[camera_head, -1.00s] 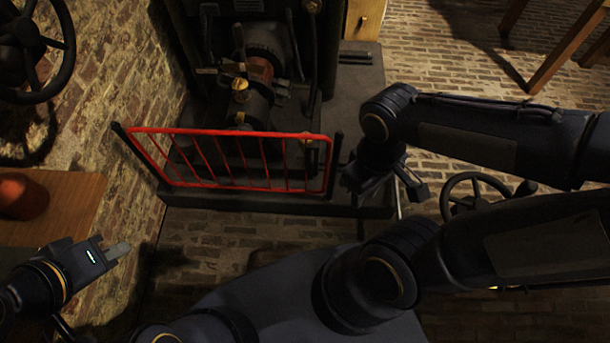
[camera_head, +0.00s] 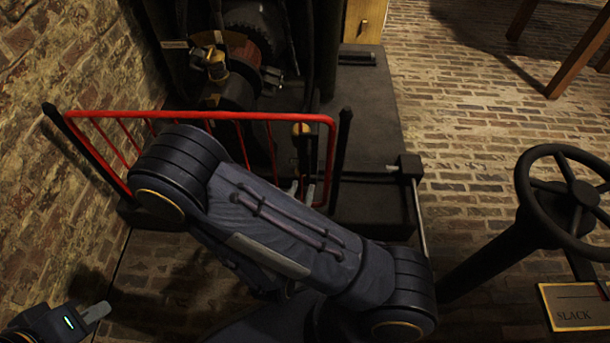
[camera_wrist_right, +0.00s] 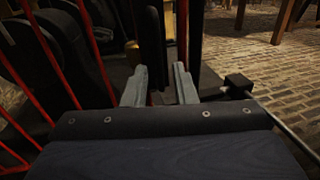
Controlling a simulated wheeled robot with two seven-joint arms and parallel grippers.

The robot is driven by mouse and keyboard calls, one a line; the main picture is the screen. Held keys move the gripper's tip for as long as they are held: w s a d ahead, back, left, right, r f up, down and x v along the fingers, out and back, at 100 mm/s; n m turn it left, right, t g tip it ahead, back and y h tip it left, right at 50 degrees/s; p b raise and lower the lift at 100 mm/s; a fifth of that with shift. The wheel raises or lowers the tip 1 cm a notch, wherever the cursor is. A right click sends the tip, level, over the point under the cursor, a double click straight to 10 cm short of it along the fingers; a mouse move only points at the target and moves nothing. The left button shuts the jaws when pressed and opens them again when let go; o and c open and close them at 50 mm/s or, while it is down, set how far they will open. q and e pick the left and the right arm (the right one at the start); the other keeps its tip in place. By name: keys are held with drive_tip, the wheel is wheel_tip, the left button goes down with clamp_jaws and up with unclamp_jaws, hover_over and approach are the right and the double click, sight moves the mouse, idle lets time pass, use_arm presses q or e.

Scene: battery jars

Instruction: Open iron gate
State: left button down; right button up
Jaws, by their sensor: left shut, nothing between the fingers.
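The red iron gate (camera_head: 240,116) spans between two black posts in the head view; its right end stands beside the right post (camera_head: 343,140). A dark upright piece with a brass knob (camera_head: 301,129) is near that end. My right arm covers the gate's lower middle. The tips of my right gripper (camera_head: 302,191) show low by the gate's right end. In the right wrist view my right gripper (camera_wrist_right: 159,86) is open, with a dark upright piece (camera_wrist_right: 152,45) ahead of the gap; contact is unclear. My left gripper (camera_head: 97,313) is shut and empty at lower left.
Dark machinery (camera_head: 235,70) stands behind the gate on a black base. A black handwheel (camera_head: 570,200) on a slanted column is at right, with a plaque (camera_head: 577,306) reading SLACK. A brick wall (camera_head: 70,60) bounds the left.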

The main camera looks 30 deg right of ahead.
sight(308, 169)
drive_tip(key=b+x, duration=0.1)
drive_tip(key=x, duration=0.6)
drive_tip(key=shift+w+d+f, duration=0.15)
drive_tip(key=shift+w, duration=0.25)
clamp_jaws()
